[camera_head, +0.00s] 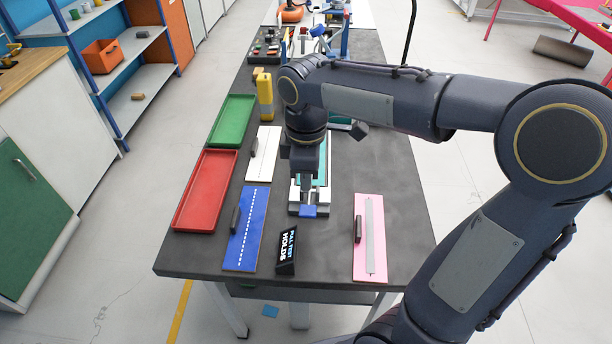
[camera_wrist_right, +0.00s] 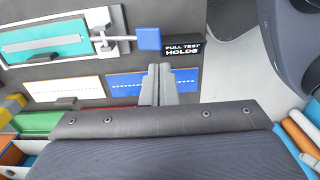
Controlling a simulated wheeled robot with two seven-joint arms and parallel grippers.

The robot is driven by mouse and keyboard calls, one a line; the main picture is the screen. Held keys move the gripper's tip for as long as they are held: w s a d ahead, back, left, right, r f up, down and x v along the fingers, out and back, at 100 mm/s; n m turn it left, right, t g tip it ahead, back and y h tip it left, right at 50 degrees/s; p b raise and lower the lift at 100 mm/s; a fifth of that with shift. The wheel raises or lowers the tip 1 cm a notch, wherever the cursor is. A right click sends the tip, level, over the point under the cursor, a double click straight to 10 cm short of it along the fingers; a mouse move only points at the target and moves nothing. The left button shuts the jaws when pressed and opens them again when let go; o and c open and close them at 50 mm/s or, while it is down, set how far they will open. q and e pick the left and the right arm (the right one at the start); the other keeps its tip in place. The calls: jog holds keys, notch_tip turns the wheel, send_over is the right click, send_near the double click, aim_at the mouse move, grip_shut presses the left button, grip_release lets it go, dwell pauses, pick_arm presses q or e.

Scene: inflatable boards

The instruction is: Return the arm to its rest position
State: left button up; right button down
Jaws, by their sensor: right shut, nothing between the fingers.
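My right arm comes in from the right and reaches over the dark table (camera_head: 390,190). My right gripper (camera_head: 305,182) points down over the teal board's white rig (camera_head: 323,196), its fingertips hard to make out there. In the wrist view the right gripper (camera_wrist_right: 160,72) shows its two fingers together, with nothing between them. The rig's blue handle (camera_head: 308,211) is just in front of the gripper; in the wrist view the handle (camera_wrist_right: 148,38) appears apart from the fingers. My left gripper is not in view.
A black "PULL TEST HOLDS" sign (camera_head: 286,250) stands near the front edge. Blue (camera_head: 246,230), white (camera_head: 263,155) and pink (camera_head: 369,237) boards lie around the rig. Red (camera_head: 205,190) and green (camera_head: 232,121) trays line the left.

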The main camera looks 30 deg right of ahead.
dwell(0.3)
jog(key=s+a+f+m+t+y, duration=0.1)
jog(key=s+m+t+y, duration=0.1)
jog(key=s+m, duration=0.4)
jog(key=s+f+m+t+y, duration=0.1)
jog(key=s+m+t, duration=0.2)
jog(key=s+m, duration=0.4)
jog(key=shift+s+a+f+t+y, duration=0.3)
jog(key=shift+s+a+y, duration=0.1)
jog(key=shift+s, duration=0.85)
